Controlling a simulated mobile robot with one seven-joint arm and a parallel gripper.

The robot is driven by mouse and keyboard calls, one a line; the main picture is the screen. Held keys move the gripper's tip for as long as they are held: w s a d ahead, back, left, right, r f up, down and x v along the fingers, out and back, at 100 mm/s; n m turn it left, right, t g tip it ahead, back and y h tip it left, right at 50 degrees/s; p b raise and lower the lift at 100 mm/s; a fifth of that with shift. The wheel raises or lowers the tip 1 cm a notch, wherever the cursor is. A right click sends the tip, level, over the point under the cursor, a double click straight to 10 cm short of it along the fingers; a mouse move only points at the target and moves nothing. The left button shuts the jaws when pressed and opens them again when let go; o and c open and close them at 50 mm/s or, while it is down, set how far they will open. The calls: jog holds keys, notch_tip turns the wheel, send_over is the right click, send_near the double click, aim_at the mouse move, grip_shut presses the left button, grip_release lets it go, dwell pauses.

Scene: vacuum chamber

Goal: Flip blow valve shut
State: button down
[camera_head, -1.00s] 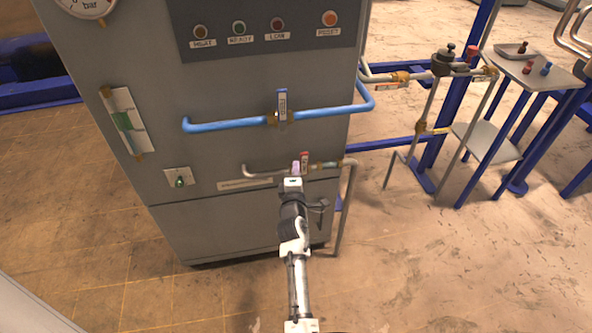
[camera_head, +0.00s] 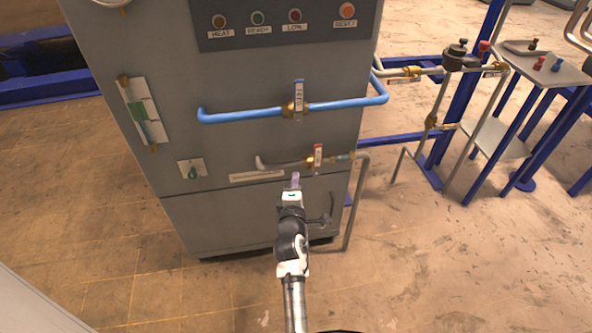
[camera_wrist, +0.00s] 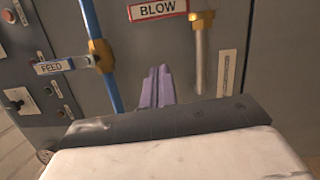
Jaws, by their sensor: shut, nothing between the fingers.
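The blow valve's red-edged handle (camera_head: 318,155) stands upright, across its thin horizontal pipe low on the grey cabinet. In the wrist view its label, BLOW (camera_wrist: 158,10), faces me at the top, beside the brass valve body (camera_wrist: 203,18). My gripper (camera_head: 295,181) is below and left of the handle in the head view, apart from it. Its lilac fingers show in the wrist view (camera_wrist: 158,85), together and empty, pointing toward the cabinet front.
The blue feed pipe (camera_head: 240,115) runs above, with its FEED handle (camera_head: 298,99) also upright. A grey pipe (camera_head: 358,205) drops to the right of the blow valve. A side table (camera_head: 565,73) stands at right.

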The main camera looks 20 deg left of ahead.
jog(key=shift+v, duration=1.55)
jog(key=shift+a+r, duration=0.1)
